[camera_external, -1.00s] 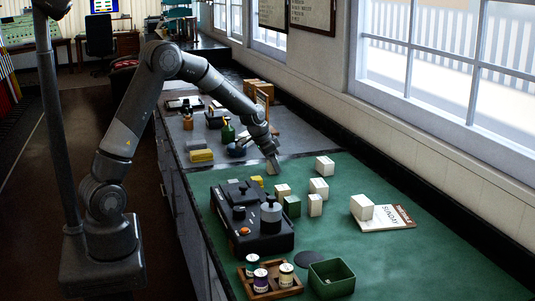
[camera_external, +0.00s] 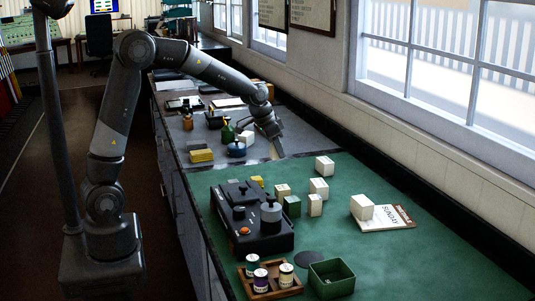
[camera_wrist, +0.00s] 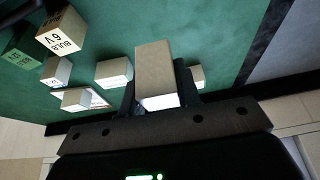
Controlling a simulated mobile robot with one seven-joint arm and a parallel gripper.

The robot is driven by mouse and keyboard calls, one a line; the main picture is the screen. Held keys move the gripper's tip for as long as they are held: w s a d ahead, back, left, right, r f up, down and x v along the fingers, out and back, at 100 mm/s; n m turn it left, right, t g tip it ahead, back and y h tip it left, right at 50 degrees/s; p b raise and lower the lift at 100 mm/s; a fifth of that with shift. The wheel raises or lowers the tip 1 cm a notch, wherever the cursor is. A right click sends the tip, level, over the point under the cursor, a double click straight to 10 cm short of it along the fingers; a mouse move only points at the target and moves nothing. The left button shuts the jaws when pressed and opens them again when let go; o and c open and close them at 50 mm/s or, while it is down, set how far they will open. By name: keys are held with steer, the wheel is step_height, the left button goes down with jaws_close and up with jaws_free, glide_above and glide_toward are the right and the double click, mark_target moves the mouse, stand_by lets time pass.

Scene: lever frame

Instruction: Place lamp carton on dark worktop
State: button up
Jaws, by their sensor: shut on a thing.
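My gripper (camera_external: 275,147) is shut on a plain tan and white carton, seen between the fingers in the wrist view (camera_wrist: 154,75). No label shows on its visible faces, and it is small and mostly hidden in the external view. My gripper is above the counter, near where the green surface (camera_external: 400,250) meets the dark grey worktop (camera_external: 305,141). The grey worktop also shows at the right of the wrist view (camera_wrist: 290,50), past a dark strip. A carton marked BULB 6 V (camera_wrist: 62,32) stands on the green at the left of the wrist view.
Several pale cartons, such as one near the grey edge (camera_external: 324,165), stand on the green beside a black device (camera_external: 252,230).

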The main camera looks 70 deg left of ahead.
steer(key=shift+s+d+r, duration=0.2)
steer(key=shift+d+r, duration=0.25)
steer(key=shift+d, duration=0.35)
steer(key=shift+r, duration=0.45)
step_height(320, 180, up, 4)
steer(key=shift+r, duration=0.15)
steer(key=w+a+n+y, duration=0.1)
steer(key=w+a+n, duration=0.2)
steer(key=a, duration=1.2)
steer(key=s+a+n, duration=0.1)
steer(key=s+a, duration=0.1)
steer(key=a, duration=0.8)
steer(key=s+a+n+y, duration=0.1)
steer(key=s+a+n, duration=0.1)
steer(key=a, duration=0.8)
steer(key=s+a+n, duration=0.1)
steer(key=s+a, duration=0.3)
steer(key=a, duration=0.6)
steer(key=shift+s+r+n+g+y, duration=0.15)
steer(key=shift+n+g+y, duration=0.25)
steer(key=s+a+n, duration=0.2)
steer(key=s+a, duration=0.4)
steer(key=a, duration=0.3)
glide_above(213, 138)
steer(key=shift+y, duration=0.3)
steer(key=f, duration=0.7)
steer(key=s+f, duration=0.1)
steer(key=f, duration=0.2)
steer(key=shift+d+f, duration=0.2)
steer(key=shift+f, duration=2.95)
